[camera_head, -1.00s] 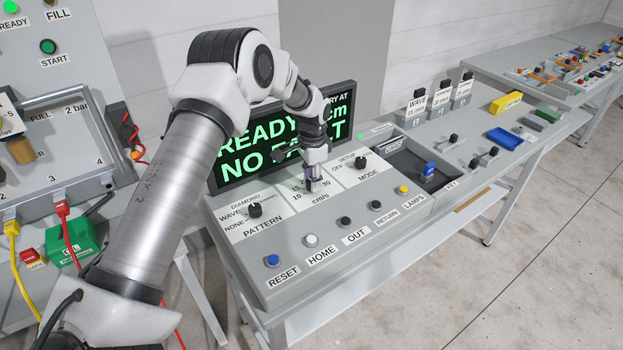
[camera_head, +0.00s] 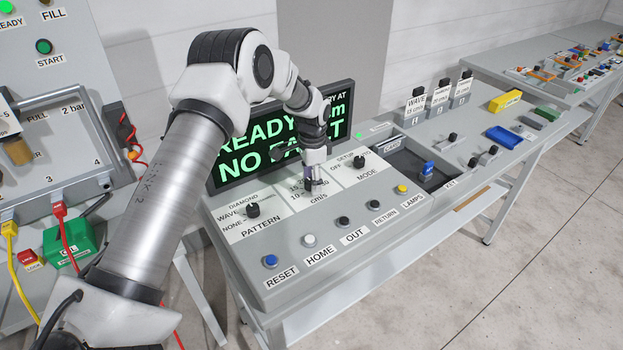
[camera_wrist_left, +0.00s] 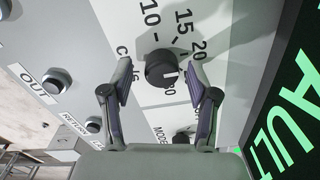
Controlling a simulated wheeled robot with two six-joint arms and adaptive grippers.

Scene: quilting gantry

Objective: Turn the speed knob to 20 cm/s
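The black speed knob (camera_wrist_left: 162,70) sits on a white plate with the cm/s scale, and the left wrist view shows 10, 15 and 20 around it. Its white mark faces a partly hidden label past 20, apparently 30. My left gripper (camera_wrist_left: 161,78) is open, with one finger on each side of the knob and a visible gap to it. In the head view the left gripper (camera_head: 312,184) points down at the speed plate and mostly hides the knob. My right gripper is not in view.
The PATTERN knob (camera_head: 253,210) is left of the speed plate and the MODE knob (camera_head: 360,161) right. A button row with RESET (camera_head: 270,261) runs along the front. The display (camera_head: 240,160) reading READY and NO FAULT stands close behind the gripper.

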